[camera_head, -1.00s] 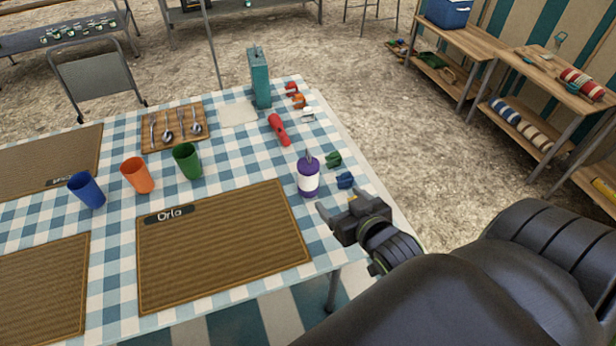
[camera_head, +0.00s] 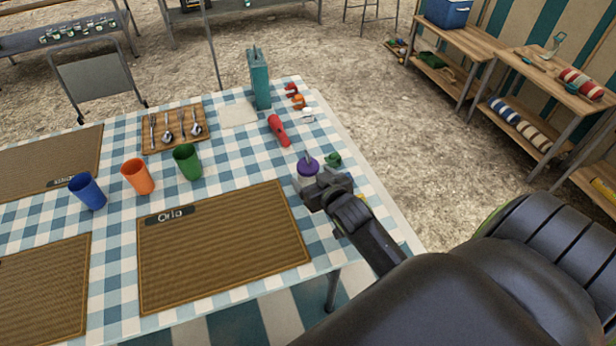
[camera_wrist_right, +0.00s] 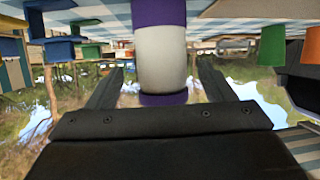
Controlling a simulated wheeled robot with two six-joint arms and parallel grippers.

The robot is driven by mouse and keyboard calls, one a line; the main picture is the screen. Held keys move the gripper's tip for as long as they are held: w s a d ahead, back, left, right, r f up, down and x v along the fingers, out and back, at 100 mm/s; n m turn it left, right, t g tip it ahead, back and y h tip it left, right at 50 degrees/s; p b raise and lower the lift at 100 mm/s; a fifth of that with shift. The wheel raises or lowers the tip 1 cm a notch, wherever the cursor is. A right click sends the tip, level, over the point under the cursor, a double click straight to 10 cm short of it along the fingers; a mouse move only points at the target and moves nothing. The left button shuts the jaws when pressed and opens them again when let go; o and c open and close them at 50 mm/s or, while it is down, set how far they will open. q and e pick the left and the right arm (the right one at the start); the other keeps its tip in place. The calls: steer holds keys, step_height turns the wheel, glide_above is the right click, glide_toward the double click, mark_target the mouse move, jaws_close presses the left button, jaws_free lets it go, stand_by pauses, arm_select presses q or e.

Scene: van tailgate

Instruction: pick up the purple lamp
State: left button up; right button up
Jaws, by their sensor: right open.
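The purple lamp (camera_head: 307,166) has a purple top and base and a white body. It stands upright on the checked tablecloth, right of the Orla placemat. My right gripper (camera_head: 318,190) is at the lamp and hides its lower part in the head view. In the right wrist view, which looks upside down, the lamp's white body (camera_wrist_right: 161,58) is between the two spread fingers of the right gripper (camera_wrist_right: 159,68). Gaps show on both sides, so the fingers are not closed on it. My left gripper is not in view.
A green clip (camera_head: 333,159) sits just beyond the lamp. A red flashlight (camera_head: 279,130) lies farther back. The Orla placemat (camera_head: 225,250) is bare. Green (camera_head: 187,162), orange (camera_head: 138,176) and blue (camera_head: 87,191) cups stand to the left. The table's right edge is close.

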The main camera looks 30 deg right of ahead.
mark_target(307, 174)
steer(key=x, duration=0.3)
steer(key=shift+w+a+f, duration=0.1)
steer(key=shift+w+a, duration=0.05)
steer(key=shift+w, duration=0.05)
steer(key=c, duration=1.3)
step_height(307, 174, up, 10)
steer(key=shift+r+p, duration=0.1)
steer(key=shift+p, duration=0.4)
